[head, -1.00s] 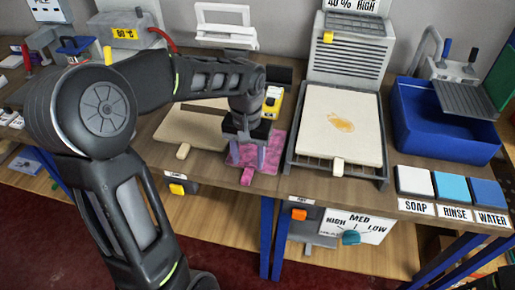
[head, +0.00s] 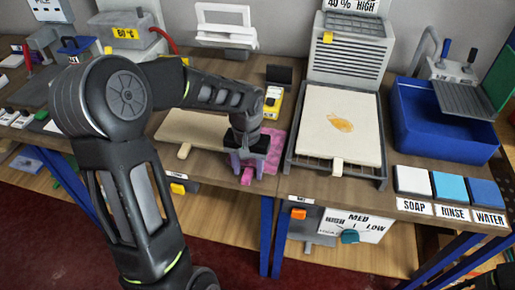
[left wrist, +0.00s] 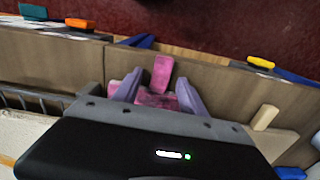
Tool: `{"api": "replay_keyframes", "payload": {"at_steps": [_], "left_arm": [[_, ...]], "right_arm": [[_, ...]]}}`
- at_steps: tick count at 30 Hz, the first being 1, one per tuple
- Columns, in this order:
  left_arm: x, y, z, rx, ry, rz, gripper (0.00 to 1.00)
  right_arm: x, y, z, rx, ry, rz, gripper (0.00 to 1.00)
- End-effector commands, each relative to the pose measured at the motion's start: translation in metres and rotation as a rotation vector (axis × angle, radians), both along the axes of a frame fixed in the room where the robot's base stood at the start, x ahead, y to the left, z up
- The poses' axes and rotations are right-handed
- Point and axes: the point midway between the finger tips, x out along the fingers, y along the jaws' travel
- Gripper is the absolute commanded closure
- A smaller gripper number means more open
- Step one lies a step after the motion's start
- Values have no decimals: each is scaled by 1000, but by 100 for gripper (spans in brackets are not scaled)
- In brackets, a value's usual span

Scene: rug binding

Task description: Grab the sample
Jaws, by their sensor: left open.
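A pink mottled sample (head: 273,148) lies flat near the table's front edge in the head view, with a pink tab (head: 246,181) at its front. My left gripper (head: 247,170) points down over its front part and hides some of it. The left wrist view shows the lilac fingers (left wrist: 161,80) apart, one on each side of the pink tab (left wrist: 161,70). I cannot tell whether they touch it. A cream sample (head: 341,125) with an orange-brown stain and a cream tab lies on a dark rack to the right.
A beige pad (head: 192,130) with a cream tab lies left of the pink sample. The dark rack (head: 287,168) stands close on the right. A yellow device (head: 273,101) is behind. A blue basin (head: 445,140) and colour pads (head: 452,187) are farther right.

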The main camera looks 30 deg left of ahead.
Motion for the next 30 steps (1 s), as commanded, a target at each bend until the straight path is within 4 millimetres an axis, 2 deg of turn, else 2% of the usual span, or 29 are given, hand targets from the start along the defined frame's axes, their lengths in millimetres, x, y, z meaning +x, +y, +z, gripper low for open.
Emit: {"api": "replay_keyframes", "payload": {"at_steps": [5, 22, 30], "left_arm": [[0, 0, 0, 0, 0, 0, 53], [0, 0, 0, 0, 0, 0, 99], [0, 0, 0, 0, -1, 0, 100]], "right_arm": [[0, 0, 0, 0, 0, 0, 64], [0, 0, 0, 0, 0, 0, 64], [0, 0, 0, 0, 0, 0, 64]]}}
